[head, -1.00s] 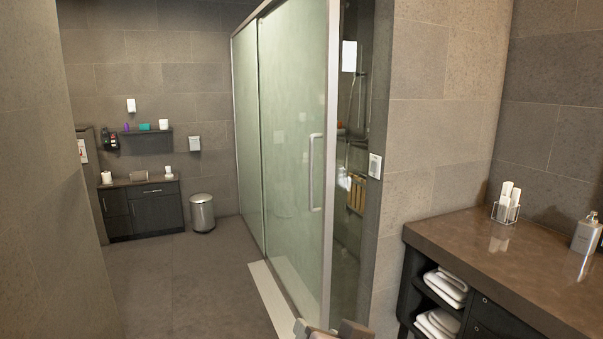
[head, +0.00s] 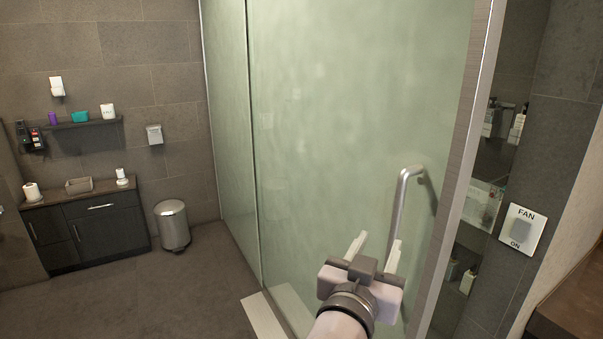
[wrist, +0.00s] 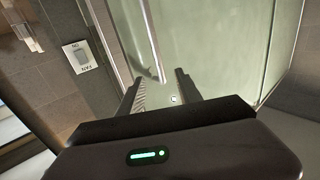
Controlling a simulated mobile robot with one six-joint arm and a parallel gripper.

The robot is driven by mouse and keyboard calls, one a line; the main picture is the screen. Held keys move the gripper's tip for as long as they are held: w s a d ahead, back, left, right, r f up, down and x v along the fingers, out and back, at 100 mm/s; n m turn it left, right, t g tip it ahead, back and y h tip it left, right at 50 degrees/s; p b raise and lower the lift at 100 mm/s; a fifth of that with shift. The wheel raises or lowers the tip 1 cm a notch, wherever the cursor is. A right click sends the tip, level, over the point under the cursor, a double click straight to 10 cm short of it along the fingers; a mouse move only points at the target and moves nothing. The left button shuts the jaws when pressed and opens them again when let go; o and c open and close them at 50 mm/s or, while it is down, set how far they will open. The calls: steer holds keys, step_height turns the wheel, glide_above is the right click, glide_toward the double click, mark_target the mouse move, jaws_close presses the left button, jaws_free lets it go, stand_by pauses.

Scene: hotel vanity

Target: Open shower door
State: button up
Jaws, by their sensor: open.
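The shower door (head: 340,120) is a frosted green glass panel with a metal frame edge on its right. A gap shows between this edge and the dark wall, with shower shelves visible through it. The door's vertical silver handle (head: 398,205) is near that edge. My gripper (head: 375,250) is open and empty, in front of the glass at the handle's lower part; in the head view it hides some of the handle. In the wrist view the handle (wrist: 152,40) runs down toward the space between my fingers (wrist: 158,80), its lower end ahead of them. I see no contact.
A fan switch (head: 522,228) is on the wall right of the door. A dark counter (head: 575,310) juts in at the lower right. A bin (head: 172,225) and a cabinet (head: 95,225) stand at the far left. The floor left of the shower is clear.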

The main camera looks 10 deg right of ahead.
mark_target(399, 204)
steer(key=p+x, duration=0.1)
steer(key=x, duration=0.4)
steer(key=p+x, duration=0.1)
steer(key=x, duration=1.1)
steer(key=shift+s+d+r+p, duration=0.1)
steer(key=shift+d+r+p, duration=0.2)
steer(key=shift+r+p, duration=0.1)
jaws_close()
stand_by(0.3)
